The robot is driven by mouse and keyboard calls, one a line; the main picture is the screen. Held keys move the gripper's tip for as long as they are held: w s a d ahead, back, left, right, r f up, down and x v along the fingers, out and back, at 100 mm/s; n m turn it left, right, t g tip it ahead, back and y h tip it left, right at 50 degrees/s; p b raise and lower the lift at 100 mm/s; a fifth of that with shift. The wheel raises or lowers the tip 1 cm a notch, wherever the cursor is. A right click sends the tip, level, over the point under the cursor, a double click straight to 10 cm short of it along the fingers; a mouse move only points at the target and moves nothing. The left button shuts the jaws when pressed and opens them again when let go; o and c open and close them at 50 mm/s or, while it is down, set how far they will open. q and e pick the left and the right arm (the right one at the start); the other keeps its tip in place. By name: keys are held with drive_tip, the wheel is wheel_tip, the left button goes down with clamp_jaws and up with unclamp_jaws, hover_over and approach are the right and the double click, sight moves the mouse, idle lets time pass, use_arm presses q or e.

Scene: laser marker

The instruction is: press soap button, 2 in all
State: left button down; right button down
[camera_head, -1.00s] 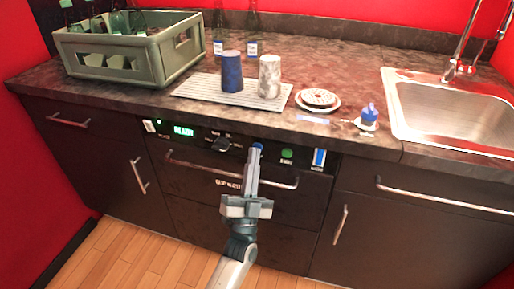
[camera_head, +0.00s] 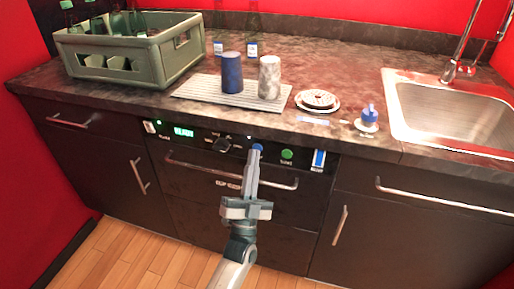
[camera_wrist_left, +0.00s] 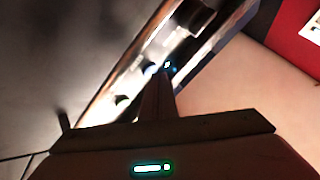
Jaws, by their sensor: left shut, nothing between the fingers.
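The front panel (camera_head: 185,144) of the built-in appliance carries a round blue button (camera_head: 257,147) and, to its right, a green button (camera_head: 287,154). The label by the blue button is too small to read. My left gripper (camera_head: 254,153) is shut and empty, pointing up at the panel. Its tip is just below the blue button in the head view and covers its lower edge; I cannot tell whether they touch. In the left wrist view, the narrow fingers (camera_wrist_left: 160,88) point at the panel beside a small cyan glow (camera_wrist_left: 168,65). My right gripper is not in view.
A knob (camera_head: 222,145) and a lit green display (camera_head: 184,132) are on the panel. A metal handle (camera_head: 190,166) runs below it. The counter above holds a bottle crate (camera_head: 130,65), two cups on a ribbed mat (camera_head: 205,92), and a blue-topped dispenser (camera_head: 367,122) by the sink (camera_head: 455,105).

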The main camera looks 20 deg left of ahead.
use_arm(q)
drive_tip(key=shift+s, duration=0.45)
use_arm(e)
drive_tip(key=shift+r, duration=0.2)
use_arm(q)
drive_tip(key=shift+s, duration=0.1)
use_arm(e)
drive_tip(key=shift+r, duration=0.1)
use_arm(q)
drive_tip(key=s+p, duration=0.2)
drive_tip(key=s, duration=0.2)
drive_tip(key=shift+s+a, duration=0.1)
drive_tip(key=shift+s, duration=0.3)
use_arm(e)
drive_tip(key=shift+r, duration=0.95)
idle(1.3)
